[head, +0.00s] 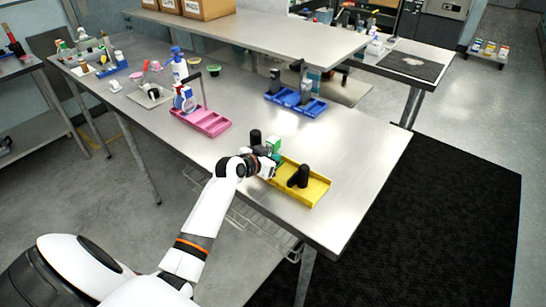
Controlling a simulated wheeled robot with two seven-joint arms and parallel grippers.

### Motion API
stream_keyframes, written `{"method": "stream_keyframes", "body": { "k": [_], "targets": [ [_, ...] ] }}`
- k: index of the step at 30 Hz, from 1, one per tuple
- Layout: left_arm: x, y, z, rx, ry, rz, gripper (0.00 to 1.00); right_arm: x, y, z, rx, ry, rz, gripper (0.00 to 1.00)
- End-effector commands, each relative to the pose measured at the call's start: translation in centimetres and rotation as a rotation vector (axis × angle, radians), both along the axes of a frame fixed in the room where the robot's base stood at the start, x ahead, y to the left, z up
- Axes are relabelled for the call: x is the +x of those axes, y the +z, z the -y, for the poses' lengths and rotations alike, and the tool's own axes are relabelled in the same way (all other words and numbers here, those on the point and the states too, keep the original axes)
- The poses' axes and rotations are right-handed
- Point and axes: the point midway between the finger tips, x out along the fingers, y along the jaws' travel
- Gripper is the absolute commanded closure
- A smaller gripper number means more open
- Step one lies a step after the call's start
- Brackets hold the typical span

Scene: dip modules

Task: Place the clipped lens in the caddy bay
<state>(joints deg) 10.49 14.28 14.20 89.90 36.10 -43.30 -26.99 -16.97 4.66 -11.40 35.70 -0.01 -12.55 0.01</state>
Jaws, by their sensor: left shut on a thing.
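A yellow caddy (318,197) with a low rim lies near the table's right front edge in the head view. A black rounded piece (298,178) stands in it. My left gripper (268,167) is at the caddy's left end, low over the table. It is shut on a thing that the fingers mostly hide. A green-and-white item (274,145) and a dark upright piece (255,137) show just behind the gripper. I cannot tell whether either touches the fingers, or which piece is the clipped lens. My right gripper is out of view.
A pink caddy (211,124) and a blue caddy (313,108), each with upright items, stand farther back on the table (365,150). Bottles and small tubs stand at the back left. The table is bare right of the yellow caddy.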

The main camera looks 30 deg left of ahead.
Motion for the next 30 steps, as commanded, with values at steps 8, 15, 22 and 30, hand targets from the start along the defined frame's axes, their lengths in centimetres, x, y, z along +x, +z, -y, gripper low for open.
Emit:
{"method": "stream_keyframes", "body": {
  "k": [8,15,22,30],
  "targets": [
    [0.0,-0.2,0.0,0.0,0.0,0.0,0.82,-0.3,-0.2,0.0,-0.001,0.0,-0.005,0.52],
    [0.0,-0.1,0.0,0.0,0.0,0.0,0.82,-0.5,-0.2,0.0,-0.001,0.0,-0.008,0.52],
    [-1.7,0.7,-0.2,0.003,0.0,0.0,0.82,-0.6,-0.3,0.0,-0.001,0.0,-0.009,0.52],
    [-7.0,3.2,-0.6,0.003,-0.001,0.001,0.82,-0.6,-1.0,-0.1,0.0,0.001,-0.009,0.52]
  ]
}}
